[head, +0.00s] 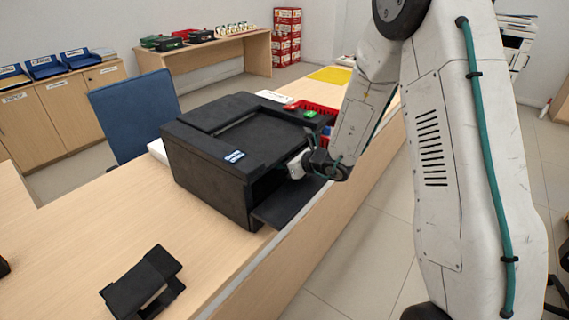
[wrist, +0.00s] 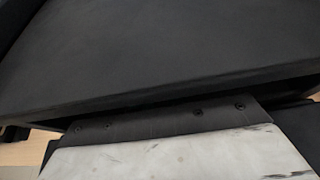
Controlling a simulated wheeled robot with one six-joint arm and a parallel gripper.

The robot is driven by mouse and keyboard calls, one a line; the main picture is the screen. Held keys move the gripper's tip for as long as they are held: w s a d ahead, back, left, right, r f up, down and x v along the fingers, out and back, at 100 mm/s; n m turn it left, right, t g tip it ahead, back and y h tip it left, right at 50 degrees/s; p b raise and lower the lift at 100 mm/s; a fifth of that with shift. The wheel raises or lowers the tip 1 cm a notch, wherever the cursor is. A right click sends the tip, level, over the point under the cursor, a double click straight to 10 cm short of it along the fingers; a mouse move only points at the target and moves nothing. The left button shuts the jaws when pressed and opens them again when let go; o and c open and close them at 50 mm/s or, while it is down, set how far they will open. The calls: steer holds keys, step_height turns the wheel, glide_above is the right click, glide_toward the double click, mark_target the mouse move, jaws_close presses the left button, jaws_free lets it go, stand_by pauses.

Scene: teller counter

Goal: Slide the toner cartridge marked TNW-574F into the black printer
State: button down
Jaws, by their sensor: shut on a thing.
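The black printer (head: 235,140) stands on the counter with a blue-and-white label on its top. Its front flap (head: 288,205) is folded down and its front bay is open. My gripper (head: 297,166) reaches into this opening above the flap. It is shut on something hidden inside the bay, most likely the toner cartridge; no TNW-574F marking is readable. In the wrist view, the printer's dark casing (wrist: 160,50) fills the upper part. My gripper's pale body lies just below its edge, and the fingertips are hidden.
A red tray (head: 318,108) with green-marked items stands behind the printer, close to my arm. A black stand (head: 142,283) is on the counter at the front left. A blue chair (head: 135,115) is behind the counter. The counter (head: 90,240) left of the printer is mostly clear.

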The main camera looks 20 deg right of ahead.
stand_by(0.4)
steer(key=c, duration=1.3)
jaws_free()
steer(key=shift+s+d, duration=0.1)
